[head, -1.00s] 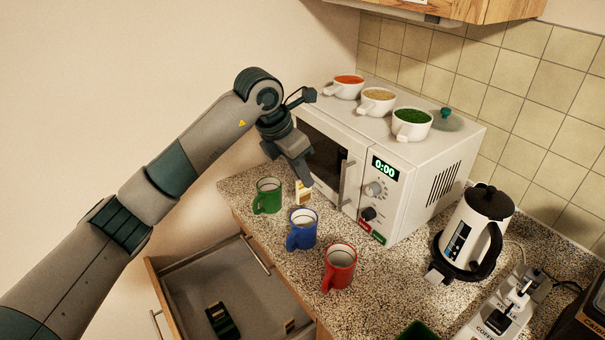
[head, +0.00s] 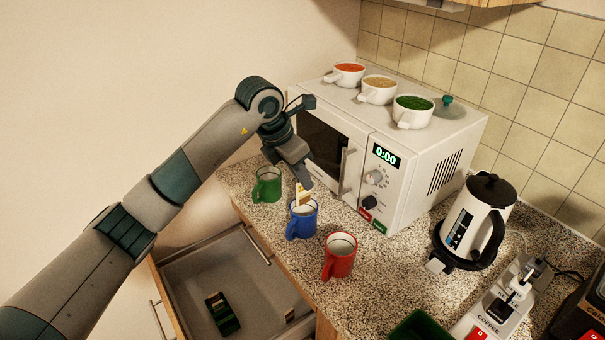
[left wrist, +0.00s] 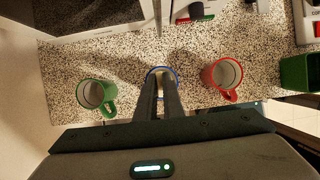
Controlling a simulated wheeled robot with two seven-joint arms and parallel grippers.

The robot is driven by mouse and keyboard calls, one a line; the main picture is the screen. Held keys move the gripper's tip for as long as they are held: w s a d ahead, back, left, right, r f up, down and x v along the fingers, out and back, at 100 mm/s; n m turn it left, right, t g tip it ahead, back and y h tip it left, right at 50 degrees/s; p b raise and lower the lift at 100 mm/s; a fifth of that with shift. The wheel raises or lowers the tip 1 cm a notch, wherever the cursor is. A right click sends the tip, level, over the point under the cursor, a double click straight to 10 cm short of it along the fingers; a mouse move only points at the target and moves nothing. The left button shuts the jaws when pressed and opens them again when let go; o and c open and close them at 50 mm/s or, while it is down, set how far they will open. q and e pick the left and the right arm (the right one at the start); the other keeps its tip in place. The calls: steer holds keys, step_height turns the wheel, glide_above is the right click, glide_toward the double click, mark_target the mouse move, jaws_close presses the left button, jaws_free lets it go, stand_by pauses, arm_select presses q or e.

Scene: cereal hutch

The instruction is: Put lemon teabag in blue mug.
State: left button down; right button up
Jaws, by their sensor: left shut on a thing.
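The blue mug (head: 300,226) stands upright on the counter between the green and red mugs. My left gripper (head: 304,186) points down over it, shut on a small pale teabag with a yellowish label (head: 304,197). The teabag overlaps the back of the mug's opening in the head view; I cannot tell how far its lower end is inside. In the left wrist view the fingers (left wrist: 158,84) cover most of the mug, and only part of its blue rim (left wrist: 175,70) shows around them. My right gripper is not in view.
A green mug (head: 267,186) stands close on the left, a red mug (head: 340,258) on the right. The microwave (head: 412,178) is just behind, with several bowls on top. An open drawer (head: 190,270) lies below the counter edge. A kettle (head: 468,225) stands at right.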

mark_target(306, 202)
arm_select(q)
steer(key=shift+f+b, duration=1.6)
steer(key=shift+f, duration=0.4)
steer(key=shift+f+b, duration=0.55)
steer(key=shift+f, duration=0.15)
steer(key=c, duration=1.8)
jaws_free()
